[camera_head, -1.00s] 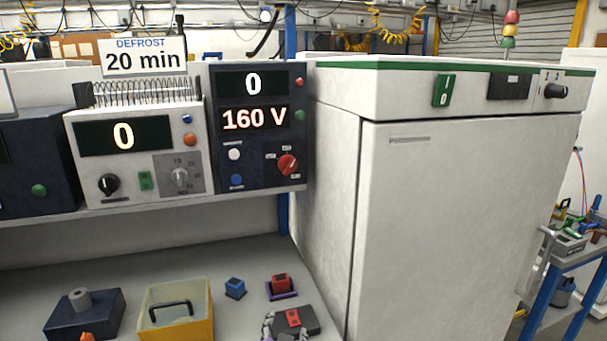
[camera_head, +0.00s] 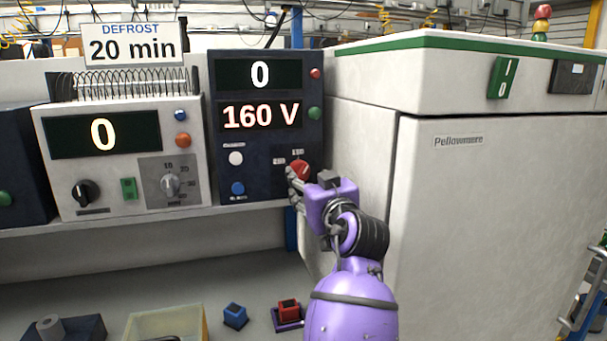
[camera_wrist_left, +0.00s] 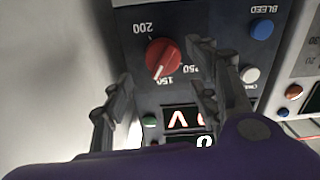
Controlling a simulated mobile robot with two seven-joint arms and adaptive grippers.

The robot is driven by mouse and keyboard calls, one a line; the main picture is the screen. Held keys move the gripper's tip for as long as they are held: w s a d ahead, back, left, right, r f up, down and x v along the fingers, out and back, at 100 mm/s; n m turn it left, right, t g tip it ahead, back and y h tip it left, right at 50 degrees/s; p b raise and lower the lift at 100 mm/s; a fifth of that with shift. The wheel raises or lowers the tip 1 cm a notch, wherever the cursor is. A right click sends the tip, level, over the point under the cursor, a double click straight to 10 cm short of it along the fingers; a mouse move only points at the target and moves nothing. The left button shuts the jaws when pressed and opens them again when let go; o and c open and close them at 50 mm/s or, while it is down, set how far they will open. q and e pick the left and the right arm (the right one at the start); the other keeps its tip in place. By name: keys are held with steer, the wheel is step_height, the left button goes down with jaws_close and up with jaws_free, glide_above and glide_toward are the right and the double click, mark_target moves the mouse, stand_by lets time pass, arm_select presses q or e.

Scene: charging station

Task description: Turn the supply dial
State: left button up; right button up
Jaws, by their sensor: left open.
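The supply dial is a red knob (camera_head: 300,168) on the front of a dark blue unit (camera_head: 262,185), below a display reading 0 and 160 V. In the head view, my left gripper (camera_head: 294,189) is in front of the panel and hides part of the dial. In the left wrist view, the whole red dial (camera_wrist_left: 162,58) shows between the two open fingers (camera_wrist_left: 160,68), with upside-down marks around it. The fingers stand on either side of it; I cannot tell whether they touch it. My right gripper is not in view.
A white button (camera_head: 236,158) and a blue button (camera_head: 237,188) sit left of the dial. A white unit (camera_head: 110,190) with knobs stands further left. A large white cabinet (camera_head: 480,220) stands close on the right. Small blocks rest on the lower surface.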

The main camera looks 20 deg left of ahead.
mark_target(304, 175)
arm_select(q)
steer(key=shift+p+x, duration=0.3)
steer(key=shift+x, duration=2.45)
